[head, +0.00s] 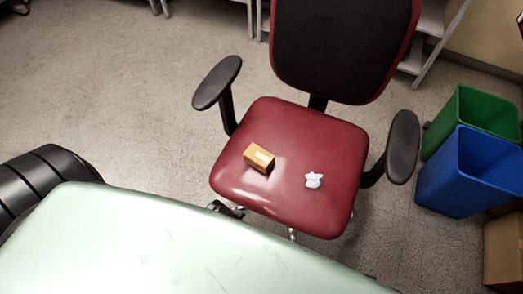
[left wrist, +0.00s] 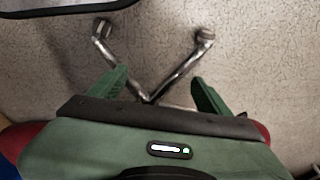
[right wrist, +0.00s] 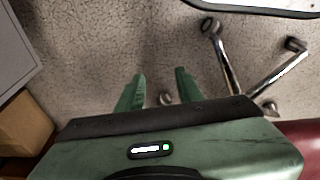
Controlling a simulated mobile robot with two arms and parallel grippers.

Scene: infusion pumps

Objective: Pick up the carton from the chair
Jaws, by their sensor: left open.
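The small orange-brown carton (head: 259,158) with a pale label lies on the left half of the red seat of the office chair (head: 290,115) in the head view. Neither gripper shows in the head view. In the left wrist view my left gripper (left wrist: 160,85) is open and empty, its green fingers wide apart over floor and metal chair legs. In the right wrist view my right gripper (right wrist: 160,80) has its fingers apart, with nothing between them but floor and a caster. Parts of the red seat show behind both gripper bodies. The carton is not visible in either wrist view.
A small white star-like figure (head: 313,180) sits on the seat right of the carton. Black armrests (head: 217,82) (head: 403,147) flank the seat. A green bin (head: 478,115), a blue bin (head: 470,172) and a cardboard box (head: 505,250) stand at the right.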

